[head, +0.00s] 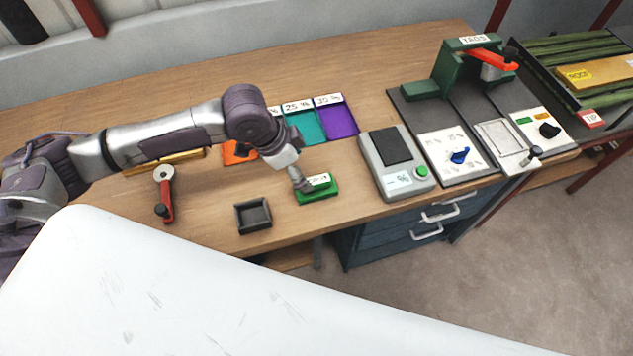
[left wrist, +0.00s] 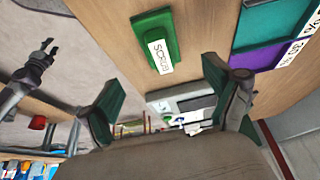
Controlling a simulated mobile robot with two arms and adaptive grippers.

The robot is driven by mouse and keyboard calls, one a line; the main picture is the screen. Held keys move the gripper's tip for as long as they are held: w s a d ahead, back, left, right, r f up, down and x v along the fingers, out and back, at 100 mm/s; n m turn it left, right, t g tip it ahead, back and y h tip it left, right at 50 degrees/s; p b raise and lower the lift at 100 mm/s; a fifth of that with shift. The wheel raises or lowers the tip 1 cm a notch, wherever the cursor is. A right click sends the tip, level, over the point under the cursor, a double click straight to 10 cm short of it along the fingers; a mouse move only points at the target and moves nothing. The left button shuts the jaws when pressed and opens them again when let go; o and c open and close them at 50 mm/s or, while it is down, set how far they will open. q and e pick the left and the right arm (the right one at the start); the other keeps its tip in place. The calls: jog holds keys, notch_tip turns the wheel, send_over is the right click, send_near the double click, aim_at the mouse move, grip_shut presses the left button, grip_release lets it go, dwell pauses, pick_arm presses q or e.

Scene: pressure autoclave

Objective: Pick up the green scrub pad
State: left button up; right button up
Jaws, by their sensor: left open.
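The green scrub pad (head: 327,195) lies flat on the wooden bench, with a white label on top. It also shows in the left wrist view (left wrist: 152,22), where the label reads SCRUB. My left gripper (head: 302,186) is at the pad's left side in the head view and hides part of it. In the left wrist view my left gripper (left wrist: 160,84) has its two fingers spread wide, with nothing between them. The pad is beyond the fingertips there; I cannot tell whether they touch it.
A grey scale (head: 396,163) stands right of the pad. A small dark tray (head: 253,215) is to its left. Teal (head: 305,127) and purple (head: 338,122) mats lie behind it. A red-handled tool (head: 165,195) lies further left. The bench's front edge is close to the pad.

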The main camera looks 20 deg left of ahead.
aim_at(313, 181)
pick_arm(q)
jog(key=x, duration=0.3)
jog(key=shift+w+a, duration=0.15)
jog(key=shift+a, duration=0.05)
jog(key=shift+w+d+f+p, duration=0.25)
jog(key=shift+w+f+p, duration=0.1)
jog(key=shift+f, duration=0.15)
jog(key=shift+d+f+p, duration=0.3)
jog(key=shift+f, duration=0.2)
jog(key=shift+d+f+p, duration=0.25)
jog(key=shift+f, duration=0.25)
jog(key=shift+x, duration=1.3)
jog(key=shift+a, duration=0.1)
jog(key=c, duration=1.3)
pick_arm(e)
jog(key=shift+w+d+r, duration=0.1)
jog(key=shift+w+r, duration=0.65)
jog(key=shift+r, duration=0.35)
